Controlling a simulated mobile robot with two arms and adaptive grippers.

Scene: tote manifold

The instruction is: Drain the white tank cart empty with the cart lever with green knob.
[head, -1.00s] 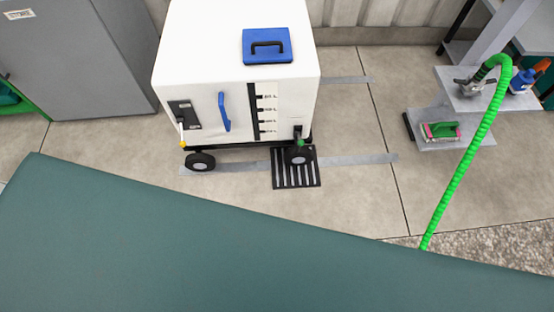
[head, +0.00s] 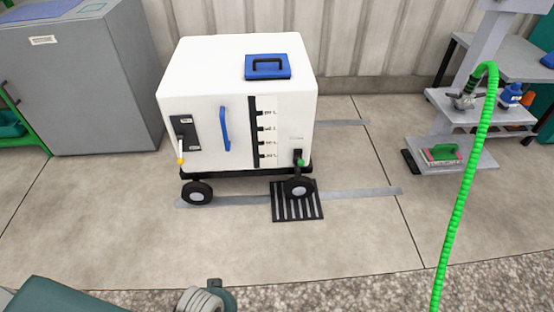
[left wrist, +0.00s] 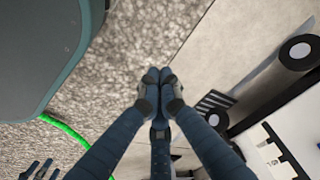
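The white tank cart (head: 225,115) stands on the floor ahead, with a level scale (head: 266,135) on its front. The lever with the green knob (head: 300,163) is low at the front right corner, above the right wheel. Part of the cart (left wrist: 296,125) shows at the right of the left wrist view. My left gripper (left wrist: 160,77) has its fingertips together with nothing visible between them, over the floor and apart from the cart. Fingers probably of my right gripper (left wrist: 38,170) show cut off at the lower left; their closure is unclear. Neither gripper shows in the head view.
A floor grate (head: 297,207) lies under the cart's right wheel. A green hose (head: 462,190) hangs at the right before a shelf stand (head: 455,167). A grey cabinet (head: 85,85) stands left. Floor before the cart is clear.

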